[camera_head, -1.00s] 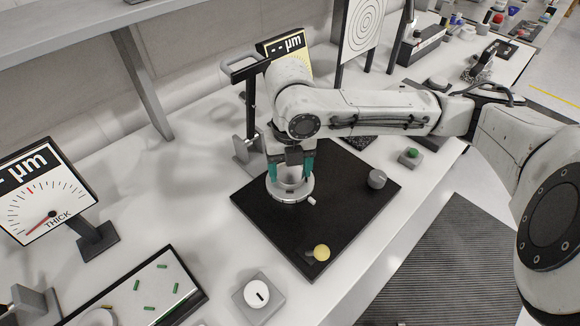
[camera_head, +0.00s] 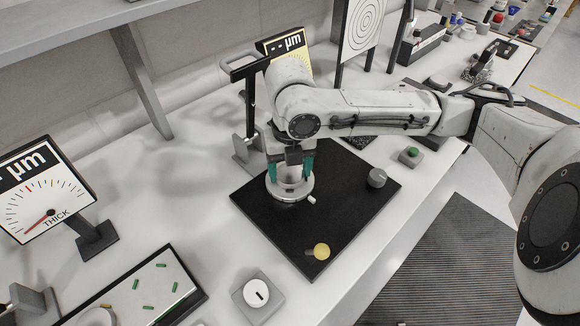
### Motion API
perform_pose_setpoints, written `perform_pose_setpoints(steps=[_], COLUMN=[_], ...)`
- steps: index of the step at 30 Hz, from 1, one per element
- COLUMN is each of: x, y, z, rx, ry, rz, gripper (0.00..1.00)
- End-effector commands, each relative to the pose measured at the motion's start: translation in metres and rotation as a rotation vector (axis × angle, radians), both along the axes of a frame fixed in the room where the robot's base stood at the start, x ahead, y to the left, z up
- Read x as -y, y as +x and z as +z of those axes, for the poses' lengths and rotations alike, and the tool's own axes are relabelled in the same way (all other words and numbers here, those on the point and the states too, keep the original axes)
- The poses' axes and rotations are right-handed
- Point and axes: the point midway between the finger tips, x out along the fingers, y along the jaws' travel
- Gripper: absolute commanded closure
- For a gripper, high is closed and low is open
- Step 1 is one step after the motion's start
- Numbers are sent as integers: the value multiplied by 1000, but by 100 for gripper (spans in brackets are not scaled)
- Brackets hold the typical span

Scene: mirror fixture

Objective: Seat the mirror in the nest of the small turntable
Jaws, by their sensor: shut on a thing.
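The small turntable (camera_head: 289,196) is a pale round ring with a short knob at its right, standing on a black plate (camera_head: 345,196). My gripper (camera_head: 290,178) points straight down over it, its two green fingers at the turntable's top. The fingers are shut on a small pale piece between them, which I take to be the mirror (camera_head: 290,174). The fingers and the hand hide most of it. The nest is hidden too, so I cannot tell whether the mirror rests in it.
The black plate also bears a yellow ball-like knob (camera_head: 321,251) and a grey knob (camera_head: 377,178). A black-handled stand (camera_head: 249,100) rises close behind my gripper. A THICK gauge (camera_head: 42,190) and a tray of green pieces (camera_head: 152,285) stand left.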

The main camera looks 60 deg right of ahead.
Motion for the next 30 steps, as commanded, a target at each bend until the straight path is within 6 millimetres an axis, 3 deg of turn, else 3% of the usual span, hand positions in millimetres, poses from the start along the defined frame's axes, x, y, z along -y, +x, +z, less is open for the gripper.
perform_pose_setpoints(steps=[1, 2, 10, 20, 30], x=[-1, -1, 0, 0, 0], y=[-1, -1, -2, -3, -2], z=[-4, -4, -6, -5, 20], rx=[-6, -6, -12, -15, -8], ry=[4, 4, 4, 4, 2], rz=[-1, -1, -2, -5, -2], gripper=[66, 29, 3, 1, 1])
